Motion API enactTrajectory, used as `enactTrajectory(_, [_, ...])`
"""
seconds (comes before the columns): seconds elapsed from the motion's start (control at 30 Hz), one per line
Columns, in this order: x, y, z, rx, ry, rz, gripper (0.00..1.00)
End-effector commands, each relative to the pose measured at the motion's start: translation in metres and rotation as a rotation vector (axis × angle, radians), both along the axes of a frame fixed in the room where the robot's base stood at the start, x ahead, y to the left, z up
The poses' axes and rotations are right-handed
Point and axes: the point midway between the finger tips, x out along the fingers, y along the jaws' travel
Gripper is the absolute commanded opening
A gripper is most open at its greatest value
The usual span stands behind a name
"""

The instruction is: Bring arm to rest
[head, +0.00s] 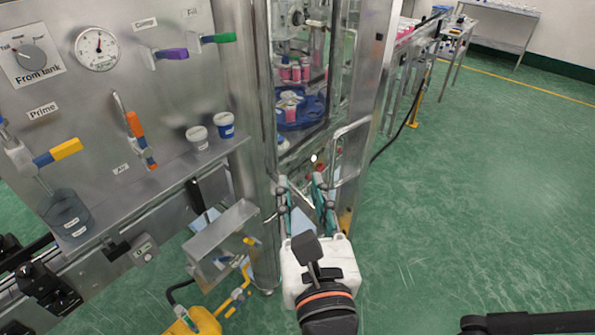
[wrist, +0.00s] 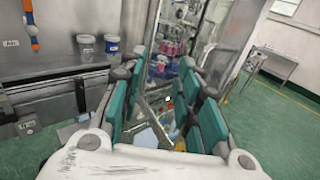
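My gripper (head: 307,203) is in the lower middle of the head view, in front of the steel machine's glazed cabinet (head: 300,80). In the wrist view my gripper (wrist: 166,100) shows two teal-padded fingers spread well apart. I see nothing held between them. The floor and lower machine parts show through the gap. The white gripper body is below the fingers, and my dark arm runs down to the bottom edge of the head view.
A steel panel (head: 120,100) with coloured valve handles and a gauge stands at left. A conveyor (head: 415,40) runs back right.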

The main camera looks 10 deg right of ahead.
Motion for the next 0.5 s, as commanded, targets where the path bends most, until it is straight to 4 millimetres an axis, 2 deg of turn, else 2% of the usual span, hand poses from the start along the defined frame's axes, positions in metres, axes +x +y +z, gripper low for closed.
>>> enactTrajectory(0.17, [0.001, 0.001, 0.001, -0.011, -0.008, 0.003, 0.31])
enactTrajectory(0.27, [0.007, 0.005, 0.008, -0.08, -0.051, 0.025, 0.31])
enactTrajectory(0.37, [0.017, 0.016, 0.022, -0.24, -0.141, 0.07, 0.31])
enactTrajectory(0.5, [0.031, 0.038, 0.037, -0.597, -0.292, 0.145, 0.31])
